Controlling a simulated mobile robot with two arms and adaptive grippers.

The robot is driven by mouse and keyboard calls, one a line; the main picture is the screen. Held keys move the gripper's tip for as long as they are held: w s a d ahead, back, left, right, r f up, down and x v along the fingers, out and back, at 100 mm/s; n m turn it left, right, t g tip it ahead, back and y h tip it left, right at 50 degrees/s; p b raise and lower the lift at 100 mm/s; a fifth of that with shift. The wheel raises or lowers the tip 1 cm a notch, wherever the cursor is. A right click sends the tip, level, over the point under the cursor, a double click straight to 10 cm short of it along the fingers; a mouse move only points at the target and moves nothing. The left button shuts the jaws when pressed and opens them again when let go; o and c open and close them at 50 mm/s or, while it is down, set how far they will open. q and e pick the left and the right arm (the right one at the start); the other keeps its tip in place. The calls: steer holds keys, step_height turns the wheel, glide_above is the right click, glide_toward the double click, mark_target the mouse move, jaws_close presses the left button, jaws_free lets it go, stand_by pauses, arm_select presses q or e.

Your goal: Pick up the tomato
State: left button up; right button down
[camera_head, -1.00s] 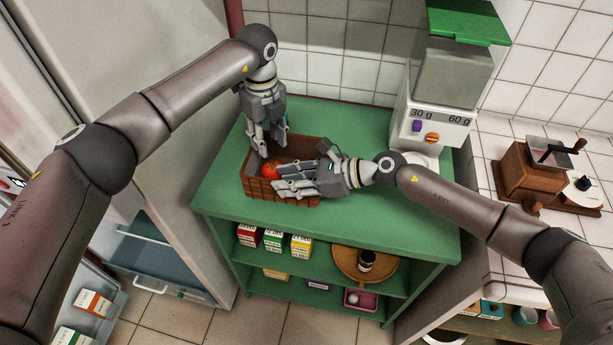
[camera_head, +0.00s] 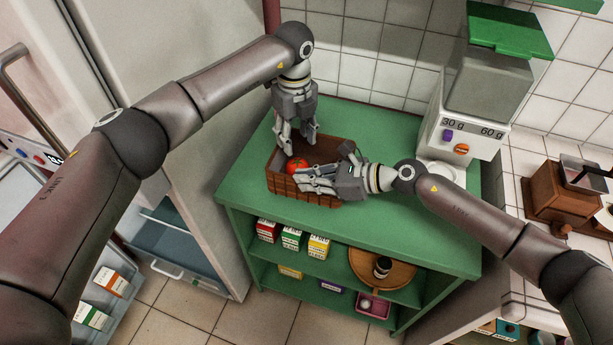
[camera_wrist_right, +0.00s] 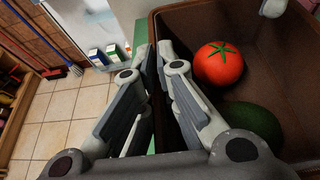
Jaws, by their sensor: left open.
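The red tomato (camera_head: 293,164) with a green stem star lies in a brown basket (camera_head: 318,196) on the green shelf unit's top. In the right wrist view the tomato (camera_wrist_right: 216,70) rests beside the basket's inner wall. My left gripper (camera_head: 299,147) points down, open, just above the basket by the tomato, with nothing between its fingers. My right gripper (camera_head: 305,180) lies across the basket's front side. In the right wrist view its fingers (camera_wrist_right: 154,62) straddle the basket wall and look closed on it; the contact is partly hidden.
A dark green rounded fruit (camera_wrist_right: 256,122) lies in the basket near the tomato. The green top (camera_head: 408,220) is clear at the front right. A fridge (camera_head: 190,90) stands at left.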

mark_target(297, 162)
arm_select(q)
steer(key=shift+o, duration=1.3)
steer(key=shift+r+n, duration=0.1)
steer(key=shift+n, duration=0.2)
steer(key=n, duration=0.2)
steer(key=r+n, duration=0.1)
steer(key=n, duration=0.1)
steer(key=shift+w+d, duration=0.1)
step_height(297, 162, down, 6)
steer(key=n, duration=0.7)
steer(key=shift+w+r+n, duration=0.1)
steer(key=shift+r+n, duration=0.15)
steer(key=shift+n, duration=0.05)
steer(key=shift+s+f, duration=0.2)
steer(key=shift+f, duration=2.5)
steer(key=shift+r, duration=0.1)
steer(key=c, duration=0.8)
